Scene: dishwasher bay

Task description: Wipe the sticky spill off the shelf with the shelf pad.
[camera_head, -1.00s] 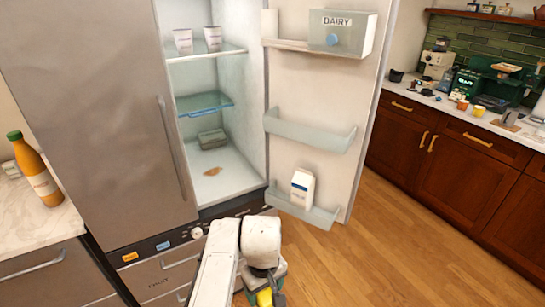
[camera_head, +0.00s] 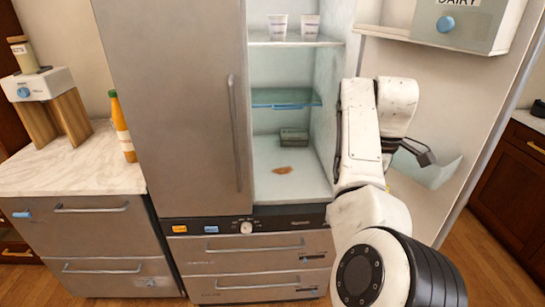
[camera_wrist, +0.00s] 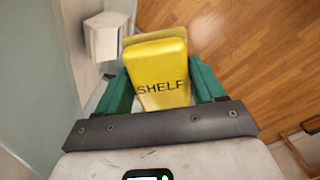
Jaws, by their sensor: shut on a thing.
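The sticky spill (camera_head: 283,170) is a small orange-brown patch on the pale bottom shelf (camera_head: 305,188) inside the open fridge. The shelf pad (camera_wrist: 160,72) is a yellow block with "SHELF" in dark letters. In the wrist view my gripper (camera_wrist: 160,88) is shut on it, with a green finger at each side. In the head view my arm is raised to the right of the fridge opening, in front of the open door. My gripper (camera_head: 422,153) is beside the door there, apart from the spill, and the pad is hidden.
A grey-green container (camera_head: 294,135) stands behind the spill. A glass shelf (camera_head: 280,97) is above it, and two cups (camera_head: 310,25) are higher up. The open door carries a dairy box (camera_head: 458,22). A white carton (camera_wrist: 105,38) shows near the pad in the wrist view.

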